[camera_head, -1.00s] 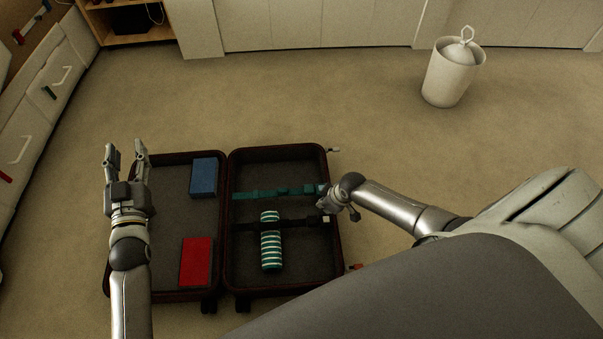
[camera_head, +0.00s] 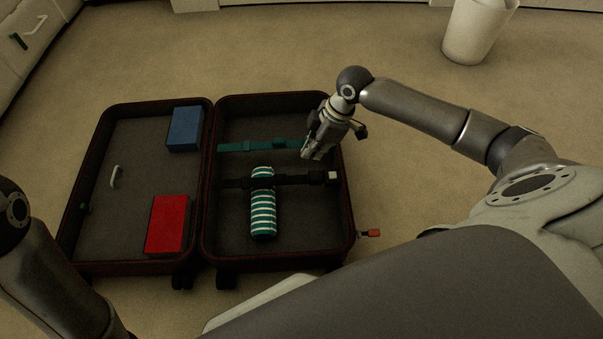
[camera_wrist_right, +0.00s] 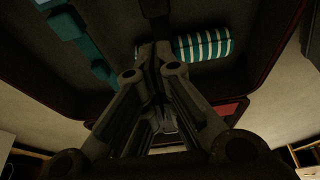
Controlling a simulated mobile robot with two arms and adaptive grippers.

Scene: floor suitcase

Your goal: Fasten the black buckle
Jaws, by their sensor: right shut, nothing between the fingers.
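The black strap (camera_head: 234,183) crosses the right half of the open suitcase (camera_head: 349,215), passing over a rolled striped cloth (camera_head: 263,215). Whether the buckle halves are joined cannot be told. My right gripper (camera_head: 314,154) is shut and empty, pointing down just above the buckle piece, apparently apart from it. In the right wrist view its closed fingers (camera_wrist_right: 152,52) hide part of the strap; the striped cloth (camera_wrist_right: 204,43) shows beside them. My left gripper is out of view.
A teal strap (camera_head: 240,148) lies behind the black one, its right end near my right gripper. A blue box (camera_head: 185,129) and a red box (camera_head: 168,223) lie in the left half. A white bin (camera_head: 475,32) stands far right. The floor around is clear.

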